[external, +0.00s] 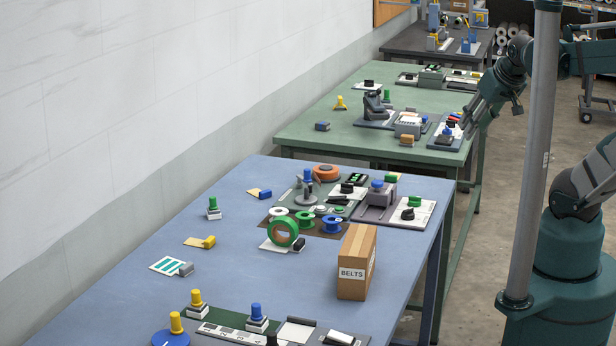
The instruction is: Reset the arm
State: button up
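My arm (566,262) rises from its teal base at the lower right, passes out of the right edge and comes back in at the upper right. Its far end slopes down and left toward the right end of the green table (330,118). My gripper (468,120) seems to be at that end, near a dark tray with red, white and blue parts (449,130). It is small and dark there, so I cannot tell its finger opening, whether it holds anything, or whether it touches the tray.
A grey pole (531,160) stands upright in front of my arm. The blue table (130,300) carries a cardboard box marked BELTS (357,262), a green tape roll (283,232), spools and stamps. A dark table (407,42) stands farther back. Bare floor lies right of the tables.

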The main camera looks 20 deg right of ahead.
jog(key=shift+f+b, duration=1.35)
dwell(0.6)
